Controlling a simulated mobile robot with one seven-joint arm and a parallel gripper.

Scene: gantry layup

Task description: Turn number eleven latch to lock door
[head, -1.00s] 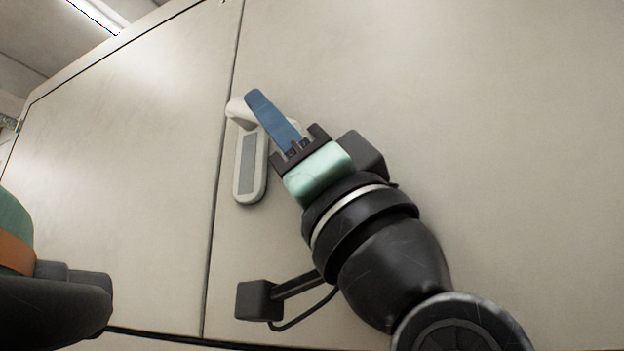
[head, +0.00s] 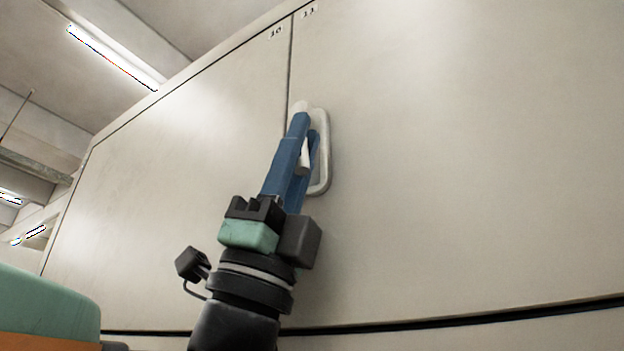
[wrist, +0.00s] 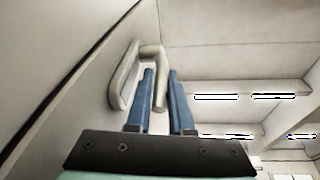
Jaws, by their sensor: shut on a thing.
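The number eleven door (head: 450,160) is the pale panel right of the seam, with a small 11 label (head: 309,12) at its top. Its latch has a light grey rounded plate (head: 325,180) and a pale lever (head: 304,160) standing off it. In the head view the lever's lower part points down, roughly along the plate. My gripper (head: 307,128) has its blue fingers on both sides of the lever and is shut on it. The wrist view shows the lever (wrist: 159,95) between the fingertips (wrist: 161,75), with the plate (wrist: 123,80) to the left. The fingers hide part of the lever.
The number ten door (head: 190,150) lies left of the seam, with its label (head: 275,31) at the top. A dark gap runs along the doors' lower edge (head: 450,320). A green and orange body sits at the lower left. Ceiling lights (head: 110,55) show above.

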